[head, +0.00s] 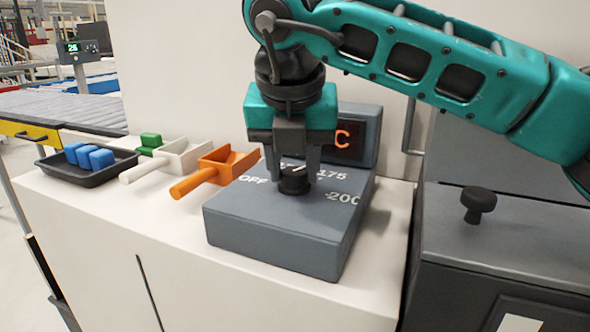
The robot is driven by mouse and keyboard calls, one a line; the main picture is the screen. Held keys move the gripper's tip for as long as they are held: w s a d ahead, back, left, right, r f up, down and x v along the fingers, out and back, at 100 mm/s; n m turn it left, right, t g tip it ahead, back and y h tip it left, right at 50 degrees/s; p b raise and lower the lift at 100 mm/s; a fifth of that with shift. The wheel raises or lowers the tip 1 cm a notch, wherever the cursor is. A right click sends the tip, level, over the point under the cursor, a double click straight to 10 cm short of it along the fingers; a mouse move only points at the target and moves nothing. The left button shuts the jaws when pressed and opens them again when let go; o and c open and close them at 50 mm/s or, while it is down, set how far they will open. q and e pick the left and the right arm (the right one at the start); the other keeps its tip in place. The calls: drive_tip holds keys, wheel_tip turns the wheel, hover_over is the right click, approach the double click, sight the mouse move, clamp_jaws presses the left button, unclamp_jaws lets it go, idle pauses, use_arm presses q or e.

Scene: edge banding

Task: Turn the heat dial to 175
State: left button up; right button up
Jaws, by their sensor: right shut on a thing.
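The heat dial (294,183) is a small black knob with a white pointer line on top of a grey control box (275,232). Labels around it read OFF, 175 and 200, and another label is partly hidden. The pointer line slants up and to the right, roughly towards the 175 side; its exact setting is hard to read. My right gripper (294,172) points down from above with its fingers shut on the dial. A display (349,138) behind the dial shows a red C; the rest of it is hidden by my gripper. My left gripper is not in view.
A dark machine with a black knob (478,200) stands at the right. The white counter's front is clear.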

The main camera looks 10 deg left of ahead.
drive_tip(key=shift+m, duration=0.4)
drive_tip(key=o, duration=1.1)
drive_tip(key=shift+c, duration=0.2)
drive_tip(key=shift+r, duration=0.1)
drive_tip(key=p+v, duration=0.1)
drive_tip(key=v, duration=1.1)
drive_tip(key=shift+s+a+r+p, duration=0.2)
drive_tip(key=shift+s+r+p, duration=0.05)
drive_tip(key=shift+r+p, duration=0.15)
drive_tip(key=shift+f, duration=0.1)
